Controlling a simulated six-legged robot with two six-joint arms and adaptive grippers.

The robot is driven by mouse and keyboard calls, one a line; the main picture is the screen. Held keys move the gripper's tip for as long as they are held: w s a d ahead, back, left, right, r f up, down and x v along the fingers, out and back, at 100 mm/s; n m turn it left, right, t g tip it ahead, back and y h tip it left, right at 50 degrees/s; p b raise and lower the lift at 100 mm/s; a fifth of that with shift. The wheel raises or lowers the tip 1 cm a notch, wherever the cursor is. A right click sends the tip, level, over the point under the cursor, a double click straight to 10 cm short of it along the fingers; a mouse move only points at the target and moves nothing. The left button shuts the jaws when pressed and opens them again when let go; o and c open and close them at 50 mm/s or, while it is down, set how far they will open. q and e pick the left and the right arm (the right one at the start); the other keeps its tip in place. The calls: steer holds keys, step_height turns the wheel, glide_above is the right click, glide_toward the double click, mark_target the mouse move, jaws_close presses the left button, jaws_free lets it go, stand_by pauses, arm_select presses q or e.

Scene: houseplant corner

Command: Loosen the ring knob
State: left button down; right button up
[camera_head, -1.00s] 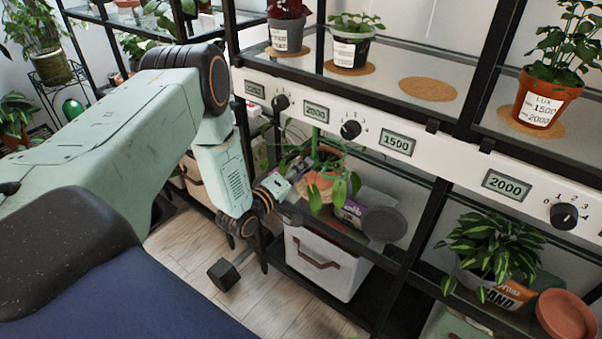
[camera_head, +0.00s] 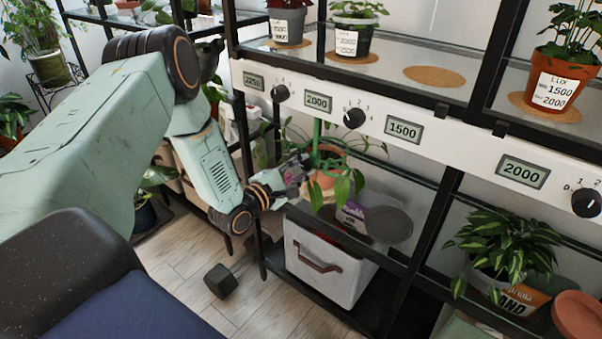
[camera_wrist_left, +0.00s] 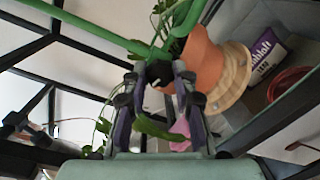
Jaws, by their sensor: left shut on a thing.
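A terracotta pot (camera_head: 326,176) with a trailing plant stands on the lower shelf in the head view. A green support with an upright stake (camera_head: 317,135) rises from it. My left gripper (camera_head: 305,165) reaches the support from the left. In the left wrist view, the purple-lined fingers (camera_wrist_left: 158,78) are closed in at the green support (camera_wrist_left: 178,38), beside the pot (camera_wrist_left: 205,62). The ring knob is mostly hidden between the fingertips, and its turn cannot be made out. A leaf (camera_wrist_left: 160,131) crosses in front of the fingers. My right gripper is out of view.
A white panel with dark dials (camera_head: 354,117) and displays runs above the plant. Black shelf posts (camera_head: 432,225) stand to the right. A grey bin (camera_head: 325,262) sits below. A purple packet (camera_wrist_left: 268,50) lies behind the pot. A dark cube (camera_head: 220,281) is on the floor.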

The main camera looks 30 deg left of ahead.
arm_select(q)
steer(key=shift+f+n+b, duration=0.1)
steer(key=shift+n+b, duration=0.7)
steer(key=shift+n, duration=0.6)
steer(key=c, duration=1.1)
jaws_free()
steer(key=shift+o, duration=0.2)
steer(key=s+a, duration=0.1)
steer(key=s, duration=1.1)
steer(key=shift+a+r, duration=0.25)
